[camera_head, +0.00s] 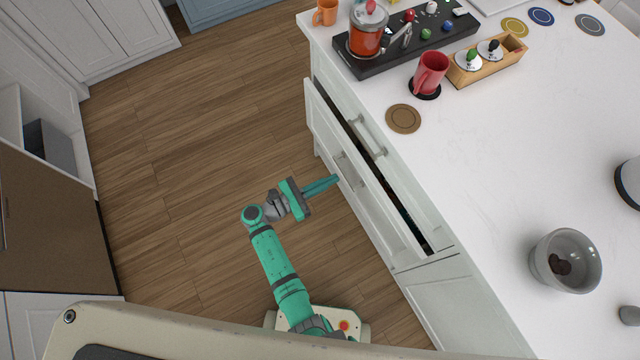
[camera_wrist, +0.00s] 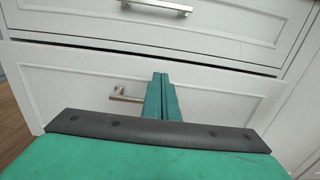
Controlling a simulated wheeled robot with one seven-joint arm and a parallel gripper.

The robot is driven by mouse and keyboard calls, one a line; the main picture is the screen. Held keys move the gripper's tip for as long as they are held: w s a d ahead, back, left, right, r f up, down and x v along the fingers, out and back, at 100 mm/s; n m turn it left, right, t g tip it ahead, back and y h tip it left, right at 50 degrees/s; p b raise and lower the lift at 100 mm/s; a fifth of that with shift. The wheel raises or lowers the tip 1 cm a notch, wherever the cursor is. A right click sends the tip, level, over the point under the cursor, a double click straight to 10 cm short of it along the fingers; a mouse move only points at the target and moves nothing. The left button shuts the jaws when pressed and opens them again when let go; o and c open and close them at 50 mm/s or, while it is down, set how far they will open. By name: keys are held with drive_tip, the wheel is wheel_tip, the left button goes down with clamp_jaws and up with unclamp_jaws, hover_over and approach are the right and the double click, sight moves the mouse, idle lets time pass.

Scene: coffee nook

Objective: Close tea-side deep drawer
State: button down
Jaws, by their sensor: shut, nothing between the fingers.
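The deep drawer (camera_head: 372,205) is the lower, tall-fronted one in the white island and stands partly out; a dark gap shows along its top edge. Its front also fills the middle of the wrist view (camera_wrist: 222,105), with a metal bar handle (camera_wrist: 128,97) left of my fingers. My gripper (camera_head: 336,179) is shut and empty, its green fingers pointing at the drawer front near the handle. In the wrist view the shut fingertips (camera_wrist: 160,78) overlap the front, right of the handle. I cannot tell whether they touch it.
Above is a shallower drawer (camera_wrist: 215,20) with its own bar handle. The countertop (camera_head: 480,170) carries a red mug (camera_head: 430,72), a red-orange pot (camera_head: 367,35), a wooden box (camera_head: 490,66) and a grey bowl (camera_head: 566,260). The wooden floor (camera_head: 170,190) left of my arm is clear.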

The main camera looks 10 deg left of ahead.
sight(360, 165)
drive_tip(key=x, duration=0.7)
drive_tip(key=shift+w+d, duration=0.2)
drive_tip(key=shift+d, duration=0.15)
drive_tip(key=shift+w, duration=0.25)
